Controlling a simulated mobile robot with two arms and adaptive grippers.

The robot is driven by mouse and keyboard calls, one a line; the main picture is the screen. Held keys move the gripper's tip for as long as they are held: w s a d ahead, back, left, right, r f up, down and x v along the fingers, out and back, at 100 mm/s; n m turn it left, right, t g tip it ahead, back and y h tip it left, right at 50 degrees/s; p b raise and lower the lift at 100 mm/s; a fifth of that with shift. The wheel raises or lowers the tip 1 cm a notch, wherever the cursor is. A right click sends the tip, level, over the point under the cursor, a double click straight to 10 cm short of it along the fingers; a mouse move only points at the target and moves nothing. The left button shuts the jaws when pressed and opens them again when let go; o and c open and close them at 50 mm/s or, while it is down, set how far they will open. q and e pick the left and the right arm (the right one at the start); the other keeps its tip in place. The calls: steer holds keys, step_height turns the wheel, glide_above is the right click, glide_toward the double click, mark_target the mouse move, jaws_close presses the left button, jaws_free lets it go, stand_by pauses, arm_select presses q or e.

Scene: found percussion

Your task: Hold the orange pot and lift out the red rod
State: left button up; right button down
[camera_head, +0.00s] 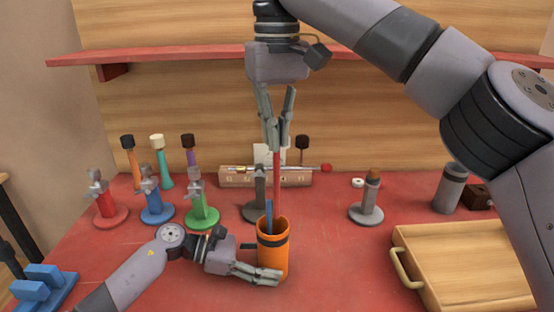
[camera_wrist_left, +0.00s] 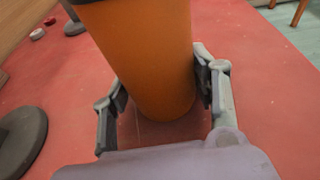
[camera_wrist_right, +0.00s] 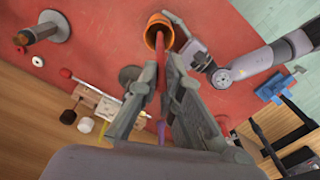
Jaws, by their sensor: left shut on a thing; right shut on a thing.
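The orange pot (camera_head: 273,262) with a dark band stands upright on the red table; it fills the top of the left wrist view (camera_wrist_left: 150,55). My left gripper (camera_head: 278,276) is shut around the pot low down, one finger on each side. The red rod (camera_head: 277,182) is upright, its lower end at the pot's mouth; I cannot tell how deep it reaches. My right gripper (camera_head: 275,142) is above the pot, pointing down, shut on the rod's upper part. The right wrist view shows the rod (camera_wrist_right: 160,45) running to the pot (camera_wrist_right: 157,22). A blue stick (camera_head: 268,210) also stands in the pot.
Red, blue and green stands (camera_head: 203,215) are on the left, with several capped sticks behind. A wooden block (camera_head: 235,179) lies at the back. A grey stand (camera_head: 366,212) and a wooden tray (camera_head: 465,265) are on the right. A red shelf (camera_head: 180,56) runs behind my right gripper.

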steer(key=shift+r, duration=0.55)
arm_select(q)
steer(key=o, duration=0.9)
steer(key=shift+o, duration=0.2)
